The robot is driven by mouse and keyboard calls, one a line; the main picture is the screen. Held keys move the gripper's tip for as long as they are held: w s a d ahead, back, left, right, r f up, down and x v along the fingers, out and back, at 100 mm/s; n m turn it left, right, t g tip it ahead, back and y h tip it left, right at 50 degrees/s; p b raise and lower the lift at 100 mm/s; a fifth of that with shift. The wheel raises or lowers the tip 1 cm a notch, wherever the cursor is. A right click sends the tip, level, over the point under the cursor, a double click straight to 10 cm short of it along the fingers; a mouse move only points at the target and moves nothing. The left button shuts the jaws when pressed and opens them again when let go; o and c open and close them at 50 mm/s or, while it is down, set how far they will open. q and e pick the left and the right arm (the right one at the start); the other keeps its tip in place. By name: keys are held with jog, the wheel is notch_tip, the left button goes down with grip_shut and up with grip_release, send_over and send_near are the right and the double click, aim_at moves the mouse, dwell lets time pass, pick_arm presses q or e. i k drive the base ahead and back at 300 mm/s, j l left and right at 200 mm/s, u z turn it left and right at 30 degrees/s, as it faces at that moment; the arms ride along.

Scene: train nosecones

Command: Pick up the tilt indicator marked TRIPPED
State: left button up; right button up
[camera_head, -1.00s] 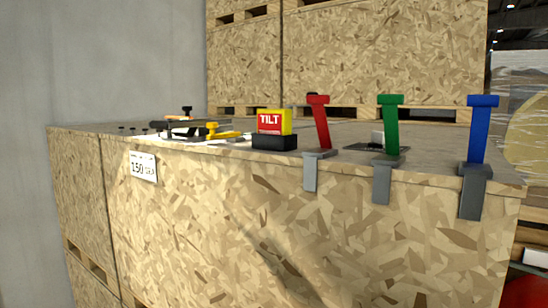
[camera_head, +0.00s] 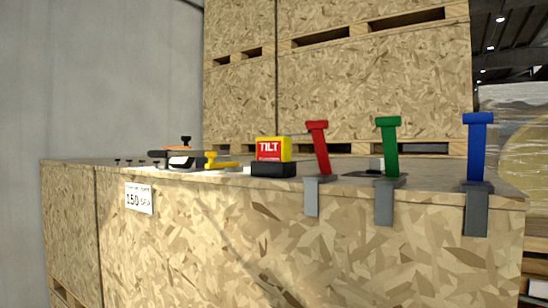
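A tilt indicator (camera_head: 269,149) stands on top of the wooden crate (camera_head: 300,240), near its front edge. It has a yellow body, a red front face with white "TILT" lettering, and a black base (camera_head: 273,170). The smaller line under "TILT" is too small to read, so I cannot tell whether it says TRIPPED. No other tilt indicator is plain to see. Neither of my grippers shows in the view.
Red (camera_head: 318,147), green (camera_head: 389,147) and blue (camera_head: 478,147) upright handles on grey brackets line the crate edge to the right. A yellow tool (camera_head: 221,161) and a black-and-orange tool (camera_head: 178,157) lie left. Taller crates (camera_head: 370,85) stand behind.

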aim_at(268, 148)
jog(key=j+z, duration=0.15)
jog(key=j, duration=0.3)
jog(key=k+j+z, duration=0.15)
jog(key=j, duration=0.25)
jog(key=k+j+z, duration=0.2)
jog(key=j, duration=0.25)
jog(key=j+z, duration=0.15)
jog(key=j, duration=0.25)
jog(key=k+j+z, duration=0.15)
jog(key=j, duration=0.2)
jog(key=k+j+z, duration=0.15)
jog(key=k+j, duration=0.1)
jog(key=j, duration=0.1)
